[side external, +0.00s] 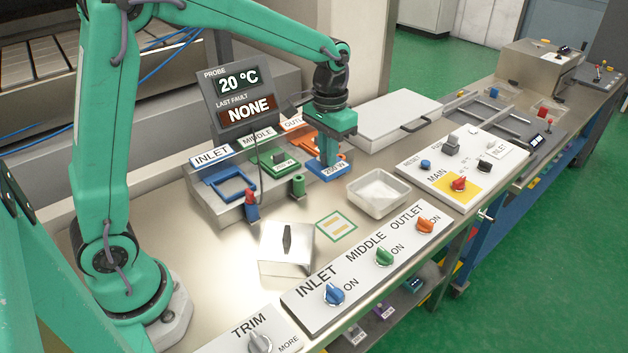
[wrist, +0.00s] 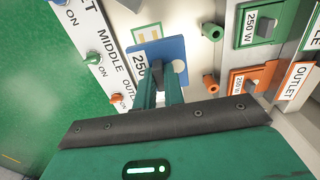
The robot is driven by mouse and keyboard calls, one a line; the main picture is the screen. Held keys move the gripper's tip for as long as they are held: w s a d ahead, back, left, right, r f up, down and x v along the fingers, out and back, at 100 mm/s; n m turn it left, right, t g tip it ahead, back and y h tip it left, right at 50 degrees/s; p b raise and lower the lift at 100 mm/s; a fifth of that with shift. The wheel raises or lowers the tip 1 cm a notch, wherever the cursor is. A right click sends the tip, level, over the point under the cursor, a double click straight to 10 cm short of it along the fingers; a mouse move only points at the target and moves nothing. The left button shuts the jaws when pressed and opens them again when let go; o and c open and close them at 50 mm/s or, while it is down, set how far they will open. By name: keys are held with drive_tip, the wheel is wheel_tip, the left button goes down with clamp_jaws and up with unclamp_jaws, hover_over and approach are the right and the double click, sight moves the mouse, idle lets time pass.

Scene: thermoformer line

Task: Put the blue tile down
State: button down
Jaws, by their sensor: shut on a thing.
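The blue tile (side external: 333,170), marked 250 W, is held by my gripper (side external: 327,157), which points down in front of the orange outlet station. In the wrist view the tile (wrist: 172,48) sits at the tips of my gripper (wrist: 159,82), with a round hole and part of its label showing. Whether the tile touches the bench or hangs just above it, I cannot tell. The blue inlet frame (side external: 216,181) at the left of the station row looks empty. The green middle station (side external: 276,162) holds a green tile. My arm partly hides the orange outlet station (side external: 306,139).
A white open tray (side external: 355,194) stands right of the tile. A panel of knobs (side external: 365,268) lines the front edge. A green-bordered card (side external: 336,225) lies on the bench.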

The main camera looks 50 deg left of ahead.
drive_tip(key=w+d+f, duration=0.3)
drive_tip(key=w+d, duration=0.5)
drive_tip(key=d, duration=0.3)
hover_over(378, 198)
wheel_tip(378, 198, down, 8)
drive_tip(key=shift+s+r, duration=0.1)
drive_tip(key=shift+f, duration=2)
drive_tip(key=shift+f, duration=0.15)
drive_tip(key=c, duration=1.5)
unclamp_jaws()
